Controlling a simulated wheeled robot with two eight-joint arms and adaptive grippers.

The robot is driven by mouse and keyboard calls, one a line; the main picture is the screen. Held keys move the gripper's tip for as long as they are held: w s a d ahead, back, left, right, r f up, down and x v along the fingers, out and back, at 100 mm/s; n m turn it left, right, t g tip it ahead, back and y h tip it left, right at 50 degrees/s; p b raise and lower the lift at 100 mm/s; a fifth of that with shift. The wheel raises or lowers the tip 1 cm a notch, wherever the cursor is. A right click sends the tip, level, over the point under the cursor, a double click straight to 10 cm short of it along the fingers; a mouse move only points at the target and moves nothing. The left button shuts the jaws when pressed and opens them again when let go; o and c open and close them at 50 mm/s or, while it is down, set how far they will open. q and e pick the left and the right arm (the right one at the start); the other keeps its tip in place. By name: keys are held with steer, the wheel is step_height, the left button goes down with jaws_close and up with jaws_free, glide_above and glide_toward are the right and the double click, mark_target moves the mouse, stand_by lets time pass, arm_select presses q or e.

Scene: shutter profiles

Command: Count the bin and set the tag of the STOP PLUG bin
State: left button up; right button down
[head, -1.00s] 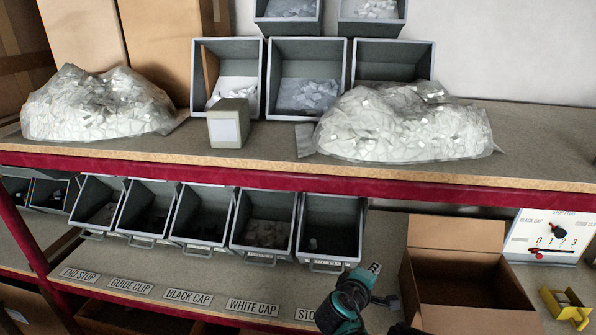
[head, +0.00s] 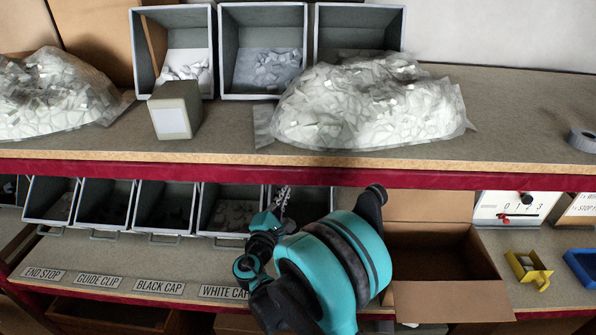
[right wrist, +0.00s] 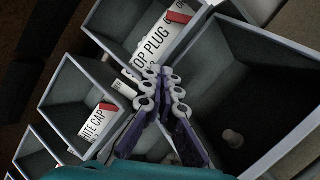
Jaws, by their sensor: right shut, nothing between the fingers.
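The STOP PLUG bin (head: 318,203) is a grey bin at the right of the lower row, largely hidden behind my right arm in the head view. In the right wrist view, the large dark bin (right wrist: 275,95) at the right holds one small pale plug (right wrist: 232,138). My right gripper (head: 284,196) is shut and empty in front of the bins. Its fingers (right wrist: 163,85) also show in the wrist view, overlapping the label's lower end. My left gripper is out of view.
A board (head: 513,208) with numbers 0 to 3 and a red pointer stands right. An open cardboard box (head: 440,265) and a yellow holder (head: 528,268) are nearby. The red shelf edge (head: 120,170) runs above the bins.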

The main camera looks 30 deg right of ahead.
steer(key=w+d+r+b, duration=0.2)
steer(key=w+d, duration=0.3)
steer(key=d, duration=0.5)
steer(key=shift+r, duration=0.45)
steer(key=shift+s+d+r+m+g+p, duration=0.15)
steer(key=shift+r+m+g+p, duration=0.2)
steer(key=shift+m, duration=0.55)
steer(key=d+m+p, duration=0.1)
steer(key=m, duration=0.1)
steer(key=s+d+r+m+y+p, duration=0.1)
steer(key=m+p, duration=0.1)
steer(key=m, duration=0.1)
steer(key=d+r+m+g+p, duration=0.1)
steer(key=m, duration=0.2)
steer(key=shift+s+y, duration=0.4)
